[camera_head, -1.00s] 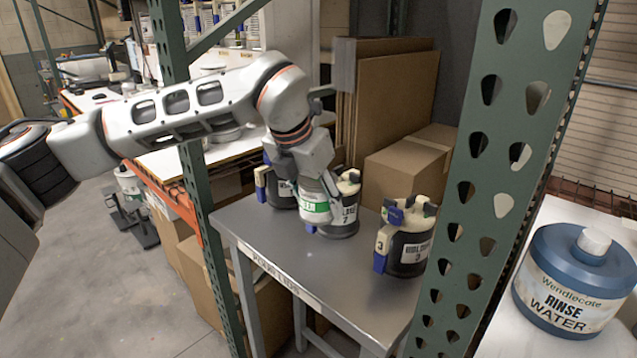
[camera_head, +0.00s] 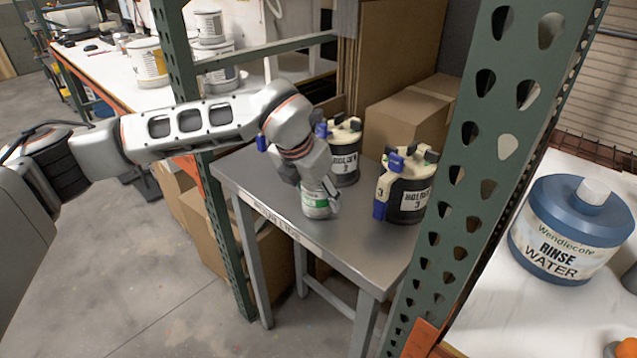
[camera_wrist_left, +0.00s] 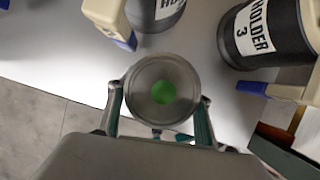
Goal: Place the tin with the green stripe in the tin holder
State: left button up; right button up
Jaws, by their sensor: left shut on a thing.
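The white tin with the green stripe (camera_head: 317,207) is in my left gripper (camera_head: 322,186), which is shut around it. The wrist view looks onto the round grey tin (camera_wrist_left: 162,72) with a green dot, between the two fingers (camera_wrist_left: 160,108). The tin is over the front part of the metal table; I cannot tell whether it touches the top. Black holder 2 (camera_head: 346,165) stands behind the tin, and holder 3 (camera_head: 408,199) stands apart to its right. Both have cream and blue clamps. Another holder is mostly hidden behind my arm. My right gripper is not in view.
The grey metal table (camera_head: 345,245) has free room in front of the holders. A green perforated post (camera_head: 480,190) rises close to its right side. A blue rinse water jug (camera_head: 570,230) stands right of the post. Cardboard boxes (camera_head: 405,110) are behind.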

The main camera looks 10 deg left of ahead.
pick_arm(q)
jog(key=shift+f, duration=0.2)
jog(key=shift+f, duration=0.1)
jog(key=o, duration=1.3)
